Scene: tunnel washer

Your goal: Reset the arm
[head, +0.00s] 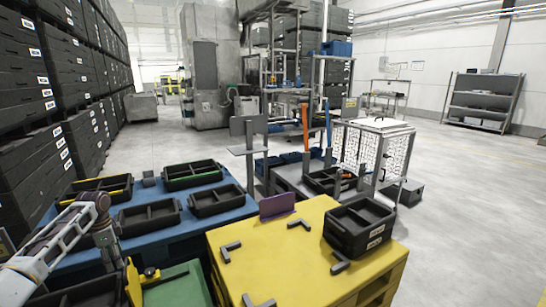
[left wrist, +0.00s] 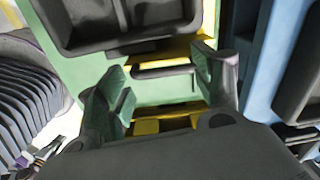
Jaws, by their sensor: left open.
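My left arm comes in from the left in the head view and bends downward at its wrist. My left gripper (head: 128,272) is low over the green table (head: 185,285). In the left wrist view my left gripper (left wrist: 163,80) has its two fingers apart, with nothing held between them. Yellow parts and a dark bar on the green surface (left wrist: 145,92) show beyond and between the fingers. A dark tray (left wrist: 130,20) lies ahead of the fingertips. My right gripper is not in view.
A blue table (head: 170,228) holds several black trays, including one at its middle (head: 150,214). A yellow table (head: 285,260) carries dark corner brackets, a purple plate (head: 277,204) and a black bin (head: 359,226). Stacked black crates (head: 30,110) line the left. Open floor lies right.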

